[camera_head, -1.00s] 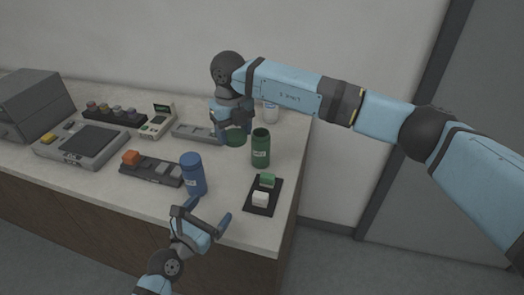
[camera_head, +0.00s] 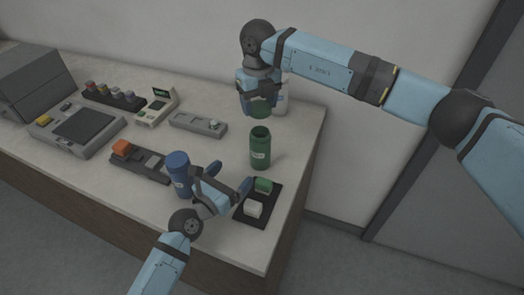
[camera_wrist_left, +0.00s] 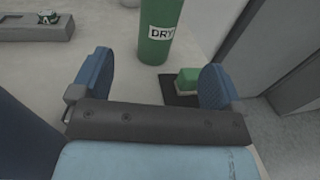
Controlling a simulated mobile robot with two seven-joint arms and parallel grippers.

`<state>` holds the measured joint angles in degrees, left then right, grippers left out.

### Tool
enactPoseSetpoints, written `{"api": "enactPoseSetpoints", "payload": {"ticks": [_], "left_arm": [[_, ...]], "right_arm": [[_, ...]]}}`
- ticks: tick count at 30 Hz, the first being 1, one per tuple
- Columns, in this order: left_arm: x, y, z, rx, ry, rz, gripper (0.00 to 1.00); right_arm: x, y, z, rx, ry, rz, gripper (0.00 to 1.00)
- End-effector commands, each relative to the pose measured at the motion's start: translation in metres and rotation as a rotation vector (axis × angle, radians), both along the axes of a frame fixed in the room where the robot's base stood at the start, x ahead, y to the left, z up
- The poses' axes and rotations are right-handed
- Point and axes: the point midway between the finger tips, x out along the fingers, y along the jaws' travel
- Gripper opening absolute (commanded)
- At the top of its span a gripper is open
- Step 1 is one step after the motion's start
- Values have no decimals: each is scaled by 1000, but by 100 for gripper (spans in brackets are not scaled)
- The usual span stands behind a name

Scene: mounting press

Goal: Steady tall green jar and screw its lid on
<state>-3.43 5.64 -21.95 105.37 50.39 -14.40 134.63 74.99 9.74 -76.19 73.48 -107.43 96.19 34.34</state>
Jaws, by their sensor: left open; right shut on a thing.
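The tall green jar (camera_head: 260,150) stands upright and open-topped near the right end of the counter; it also shows in the left wrist view (camera_wrist_left: 156,30) with a label reading "DRY". My right gripper (camera_head: 260,100) is above and behind the jar, shut on the green lid (camera_head: 261,112), which is apart from the jar's mouth. My left gripper (camera_head: 222,178) is open and empty in front of the jar, between the blue bottle and the black tray. In the left wrist view its two fingers (camera_wrist_left: 158,85) are spread, with the jar beyond them.
A blue bottle (camera_head: 178,174) stands close at the left gripper's left. A black tray (camera_head: 270,213) holds a green block (camera_head: 263,185) and a white block (camera_head: 253,208). A grey fixture (camera_head: 198,124) lies behind. A white container (camera_head: 281,105) stands behind the right gripper.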

Motion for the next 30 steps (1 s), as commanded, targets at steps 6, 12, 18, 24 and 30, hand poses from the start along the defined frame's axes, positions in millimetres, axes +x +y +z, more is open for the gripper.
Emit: {"api": "enactPoseSetpoints", "payload": {"ticks": [6, 12, 18, 24, 30], "left_arm": [[3, -2, 0, 0, 0, 0, 94], [23, -16, 1, -1, -2, 0, 94], [57, -37, 1, 1, -3, 0, 94], [84, -55, 1, 0, -1, 0, 94], [98, -64, 0, 2, 0, 0, 94]], "right_arm": [[0, 0, 0, 0, 0, 0, 39], [0, 0, 0, 0, 0, 0, 39], [0, 0, 0, 0, 0, 0, 39], [0, 0, 0, 0, 0, 0, 39], [0, 0, 0, 0, 0, 0, 39]]}}
